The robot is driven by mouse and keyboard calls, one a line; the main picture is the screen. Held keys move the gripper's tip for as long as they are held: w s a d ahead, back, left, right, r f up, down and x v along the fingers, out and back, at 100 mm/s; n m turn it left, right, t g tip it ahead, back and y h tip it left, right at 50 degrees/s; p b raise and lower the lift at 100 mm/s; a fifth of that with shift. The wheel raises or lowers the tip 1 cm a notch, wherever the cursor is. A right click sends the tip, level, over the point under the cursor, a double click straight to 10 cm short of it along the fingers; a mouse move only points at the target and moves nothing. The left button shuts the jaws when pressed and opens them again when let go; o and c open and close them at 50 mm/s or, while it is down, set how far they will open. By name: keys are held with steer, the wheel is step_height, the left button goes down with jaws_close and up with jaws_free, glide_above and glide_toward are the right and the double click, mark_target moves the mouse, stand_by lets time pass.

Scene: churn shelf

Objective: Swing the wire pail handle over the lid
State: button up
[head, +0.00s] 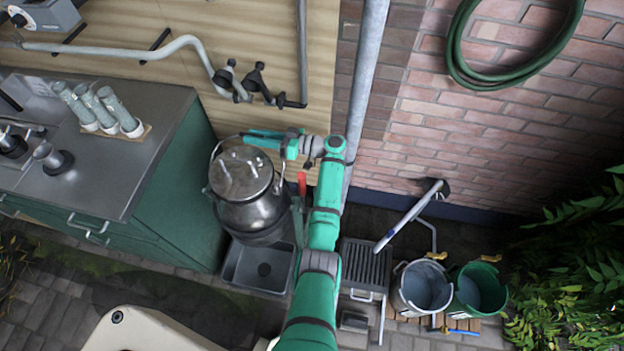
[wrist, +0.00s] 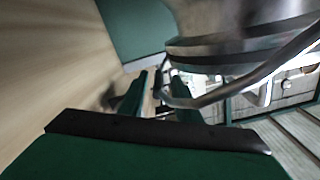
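The metal pail (head: 262,213), a round steel can, stands at the middle left with its lid (head: 240,172) on top. Its wire handle (head: 216,148) curves around the left and back of the lid. My gripper (head: 248,137) is behind the lid, its fingers pointing left. In the wrist view, my gripper's two fingers (wrist: 158,80) are apart. The thick wire handle (wrist: 235,92) comes in from the right and bends at the right finger, partly in the gap. I cannot tell whether it touches a finger. The pail's rim shows above it.
A steel-topped green counter (head: 150,150) stands left of the pail, with several tubes in a rack. A grey basin (head: 257,265) is below the pail. Pipes run along the wall behind. Two buckets (head: 424,287) stand at the right.

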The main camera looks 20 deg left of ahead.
steer(key=shift+w+d+f, duration=0.15)
steer(key=shift+w+d, duration=0.05)
steer(key=shift+d, duration=0.05)
steer(key=w+d+f+m+t+h, duration=0.1)
steer(key=w+d+f+m+t, duration=0.15)
steer(key=d, duration=0.55)
steer(key=w+d+f+m+t, duration=0.1)
steer(key=w+d+m+t, duration=0.2)
steer(key=d, duration=0.5)
steer(key=s+d+f+m+t+h, duration=0.4)
steer(key=d+f+m+t, duration=0.1)
steer(key=f, duration=0.5)
steer(key=shift+s+d+f+m, duration=0.15)
steer(key=shift+s+d+m, duration=0.1)
steer(key=shift+d+m, duration=0.7)
steer(key=shift+d, duration=0.1)
